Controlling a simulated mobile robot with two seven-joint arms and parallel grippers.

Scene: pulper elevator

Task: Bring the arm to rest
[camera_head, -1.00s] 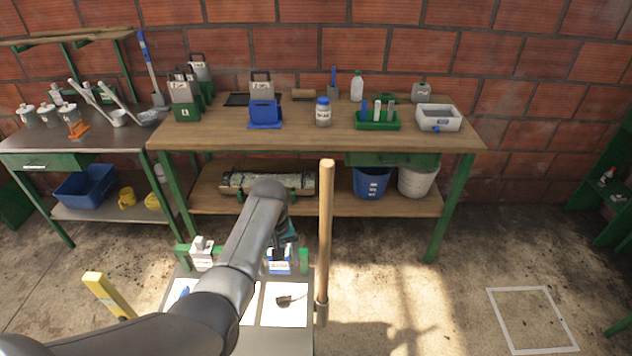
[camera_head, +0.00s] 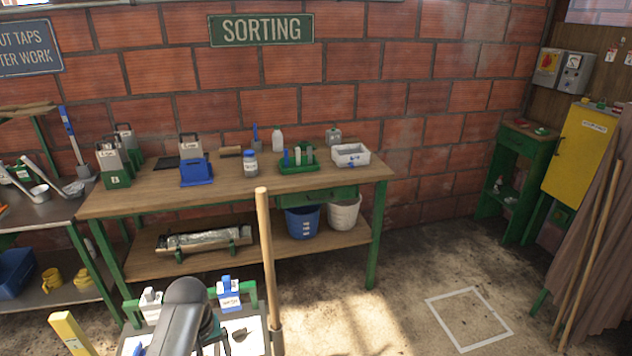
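One of my arms (camera_head: 183,318) comes in from the bottom of the head view, over a small grey table or cart (camera_head: 277,335). Its gripper is hidden behind the arm's own links, so I cannot see its fingers. A white bottle (camera_head: 151,303) and a blue and white container (camera_head: 229,292) stand on the cart's far side, close to the arm. No other arm or gripper shows.
A wooden pole (camera_head: 267,255) rises upright at the cart's right edge. A wooden workbench (camera_head: 235,187) with scales, a bottle and a green tray stands behind. A white floor square (camera_head: 469,318) lies right, with open floor around it. A yellow cabinet (camera_head: 580,150) stands far right.

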